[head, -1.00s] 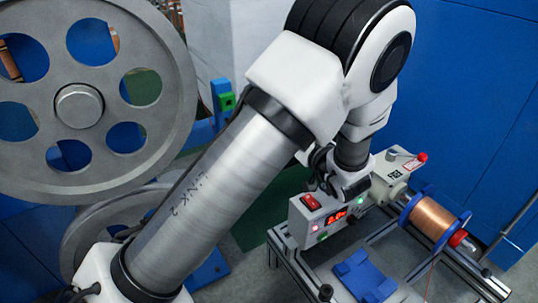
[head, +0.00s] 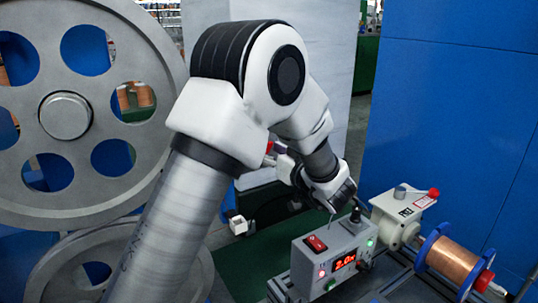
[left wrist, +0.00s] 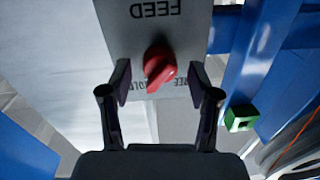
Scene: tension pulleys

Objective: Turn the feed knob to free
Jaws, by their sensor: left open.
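The feed knob (left wrist: 159,68) is red and sits on a grey panel (left wrist: 125,32) marked FEED, upside down in the left wrist view. Its narrow end points down and slightly left in that view, toward the partly covered HOLD lettering. The end of the FREE lettering shows to its right. My left gripper (left wrist: 161,77) is open, with one finger on each side of the knob and a visible gap to both. In the head view my left arm reaches across the middle; its fingers are not clear there. My right gripper is in neither view.
A grey control box (head: 312,262) with a red display stands at lower right, beside a copper wire spool (head: 452,262) with blue flanges. A large grey pulley wheel (head: 112,196) fills the left. A green block (left wrist: 240,117) on a blue post is right of my gripper.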

